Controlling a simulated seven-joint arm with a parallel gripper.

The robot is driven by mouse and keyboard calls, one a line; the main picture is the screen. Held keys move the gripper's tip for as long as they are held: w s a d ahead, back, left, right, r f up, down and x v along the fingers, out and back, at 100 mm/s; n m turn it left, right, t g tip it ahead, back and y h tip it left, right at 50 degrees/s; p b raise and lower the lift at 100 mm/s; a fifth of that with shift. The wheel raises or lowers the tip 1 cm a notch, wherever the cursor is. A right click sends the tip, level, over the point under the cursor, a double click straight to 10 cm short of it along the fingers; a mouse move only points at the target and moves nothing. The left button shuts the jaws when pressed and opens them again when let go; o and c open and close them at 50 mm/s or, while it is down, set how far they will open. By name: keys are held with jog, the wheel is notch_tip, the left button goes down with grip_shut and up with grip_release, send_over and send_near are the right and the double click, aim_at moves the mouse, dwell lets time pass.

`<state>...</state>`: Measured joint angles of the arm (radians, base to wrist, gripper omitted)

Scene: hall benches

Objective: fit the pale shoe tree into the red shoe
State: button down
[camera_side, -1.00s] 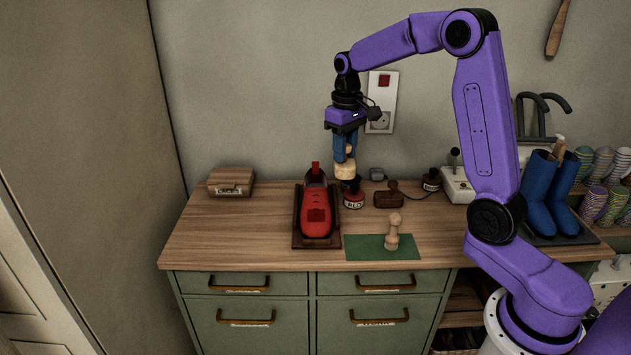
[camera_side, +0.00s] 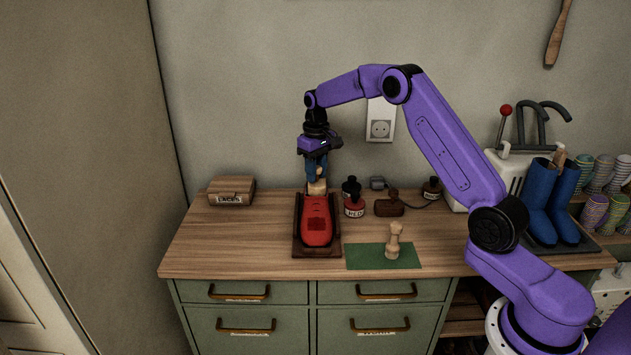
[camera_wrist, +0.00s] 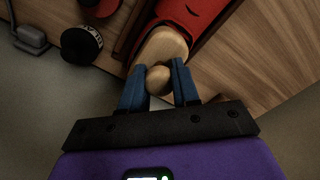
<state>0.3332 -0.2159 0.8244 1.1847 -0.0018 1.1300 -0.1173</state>
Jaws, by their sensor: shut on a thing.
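The red shoe (camera_side: 317,222) lies in a dark wooden tray (camera_side: 297,246) on the bench, its opening at the far end. My gripper (camera_side: 316,172) is above that far end, pointing down. It is shut on the knob of the pale shoe tree (camera_side: 317,187). In the wrist view, my blue fingers (camera_wrist: 158,84) stand on both sides of the round knob, and the shoe tree's broad pale body (camera_wrist: 164,47) meets the red shoe (camera_wrist: 200,15). Its lower part is hidden, so I cannot tell how deep it sits in the shoe.
Another pale wooden knobbed piece (camera_side: 394,242) stands on a green mat (camera_side: 358,257) at right. A red-labelled tin (camera_side: 354,207), a dark bottle (camera_side: 350,187) and a brown brush (camera_side: 389,208) are right of the shoe. A wooden box (camera_side: 231,190) is at left. Blue boots (camera_side: 541,200) stand far right.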

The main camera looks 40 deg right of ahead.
jog(key=shift+w+f, duration=0.15)
jog(key=shift+f, duration=1.55)
jog(key=shift+f, duration=0.15)
jog(key=c, duration=0.8)
grip_release()
